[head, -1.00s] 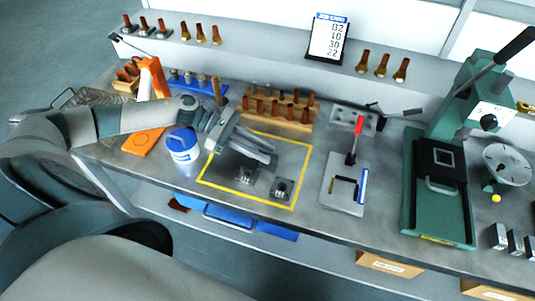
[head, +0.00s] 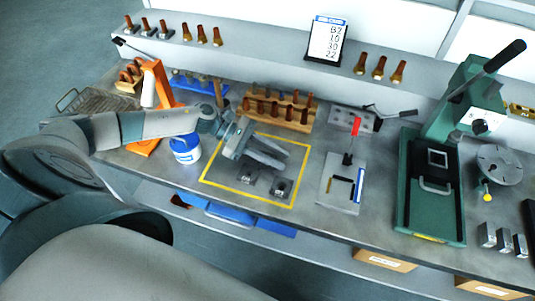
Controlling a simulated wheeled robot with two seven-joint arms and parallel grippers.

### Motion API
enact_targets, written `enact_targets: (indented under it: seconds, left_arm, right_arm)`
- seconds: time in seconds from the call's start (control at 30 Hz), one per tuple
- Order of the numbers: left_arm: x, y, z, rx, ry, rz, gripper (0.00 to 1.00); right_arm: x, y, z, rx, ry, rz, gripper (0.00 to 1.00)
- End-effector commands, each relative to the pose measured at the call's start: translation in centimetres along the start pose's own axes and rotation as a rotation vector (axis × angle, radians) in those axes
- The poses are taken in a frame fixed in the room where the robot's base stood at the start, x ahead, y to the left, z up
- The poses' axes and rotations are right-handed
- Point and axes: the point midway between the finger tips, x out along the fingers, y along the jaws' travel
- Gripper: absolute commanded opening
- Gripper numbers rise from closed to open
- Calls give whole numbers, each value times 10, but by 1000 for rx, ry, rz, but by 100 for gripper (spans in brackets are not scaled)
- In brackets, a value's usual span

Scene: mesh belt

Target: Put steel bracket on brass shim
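Two small grey metal pieces, the left one (head: 250,177) and the right one (head: 281,187), sit on dark bases inside a yellow-outlined square on the bench. They look like the steel brackets, but they are too small to tell for sure. I cannot pick out a brass shim; it may be hidden or too small to see. My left gripper (head: 284,161) reaches in from the left, over the back middle of the square, behind and above the metal pieces. Its two long fingers look apart, with nothing visible between them. My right gripper is out of view.
A blue-and-white tub (head: 186,149) stands close beside my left forearm. A wooden rack (head: 288,118) of copper-coloured pieces stands behind the square. Right of it are a red-handled clamp fixture (head: 340,185) and a green press (head: 430,205).

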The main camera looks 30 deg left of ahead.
Motion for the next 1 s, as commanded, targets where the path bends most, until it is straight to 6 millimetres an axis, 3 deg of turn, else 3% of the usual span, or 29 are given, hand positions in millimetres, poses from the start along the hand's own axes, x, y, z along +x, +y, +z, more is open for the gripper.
enact_targets:
  seconds: [0.03, 0.23, 0.7, 0.83, 1.0]
  left_arm:
    - [5, 0, 4, -1, -2, 0, 25]
    - [19, 0, 1, 0, 0, 2, 25]
    - [20, 0, 0, 0, 1, 1, 25]
    - [20, 0, 0, 0, 1, 1, 0]
    - [20, 0, 0, 0, 0, 1, 0]
  right_arm:
    - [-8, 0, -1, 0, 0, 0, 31]
    - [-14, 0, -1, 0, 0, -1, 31]
    - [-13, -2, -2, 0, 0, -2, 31]
    - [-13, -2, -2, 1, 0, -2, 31]
    - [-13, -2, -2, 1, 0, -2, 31]
